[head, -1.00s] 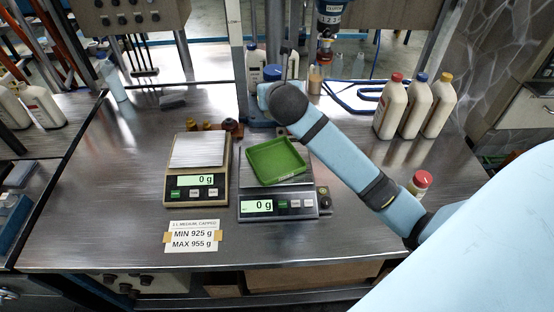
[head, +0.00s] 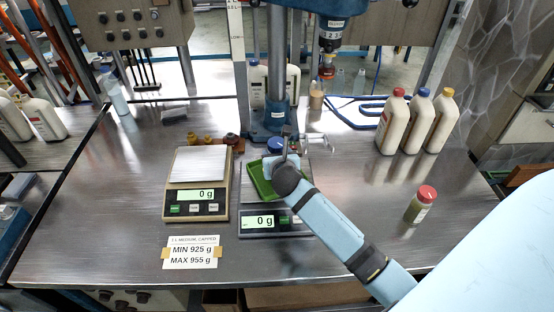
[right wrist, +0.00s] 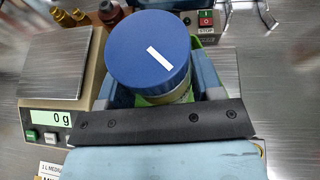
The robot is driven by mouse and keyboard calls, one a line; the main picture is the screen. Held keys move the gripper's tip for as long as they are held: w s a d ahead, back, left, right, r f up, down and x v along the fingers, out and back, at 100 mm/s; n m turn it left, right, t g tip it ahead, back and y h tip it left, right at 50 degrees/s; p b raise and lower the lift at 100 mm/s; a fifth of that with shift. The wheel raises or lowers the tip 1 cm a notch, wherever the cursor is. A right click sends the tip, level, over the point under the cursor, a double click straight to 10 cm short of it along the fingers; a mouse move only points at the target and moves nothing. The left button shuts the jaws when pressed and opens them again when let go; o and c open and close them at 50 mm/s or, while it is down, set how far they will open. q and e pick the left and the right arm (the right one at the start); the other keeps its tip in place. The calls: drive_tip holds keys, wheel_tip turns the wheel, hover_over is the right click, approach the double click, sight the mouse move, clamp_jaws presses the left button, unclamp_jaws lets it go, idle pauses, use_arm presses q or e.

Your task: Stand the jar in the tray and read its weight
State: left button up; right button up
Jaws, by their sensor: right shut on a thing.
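The jar has a round blue lid with a white bar on it (right wrist: 150,55). In the head view its blue lid (head: 275,145) shows beside my right gripper (head: 283,162). My right gripper is shut on the jar, its fingers on either side of the body below the lid. The green tray (head: 262,188) lies on the right-hand scale (head: 262,232), partly hidden by my right arm. The jar is at the tray; its base is hidden, so I cannot tell whether it touches. The right-hand scale's display reads 0 g. My left gripper is out of view.
A second scale (head: 196,211) at left also reads 0 g. A MIN 925 g, MAX 955 g card (head: 191,252) lies before it. A red-lidded jar (head: 421,206) stands at right. Several small brown pieces and a blue press column (head: 278,70) are behind.

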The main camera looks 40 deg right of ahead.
drive_tip(key=shift+f, duration=0.55)
drive_tip(key=o, duration=1)
drive_tip(key=shift+f, duration=0.15)
drive_tip(key=shift+s+a+r, duration=0.1)
drive_tip(key=shift+s+r, duration=0.15)
drive_tip(key=v, duration=1.1)
drive_tip(key=shift+s, duration=0.2)
drive_tip(key=shift+a, duration=0.15)
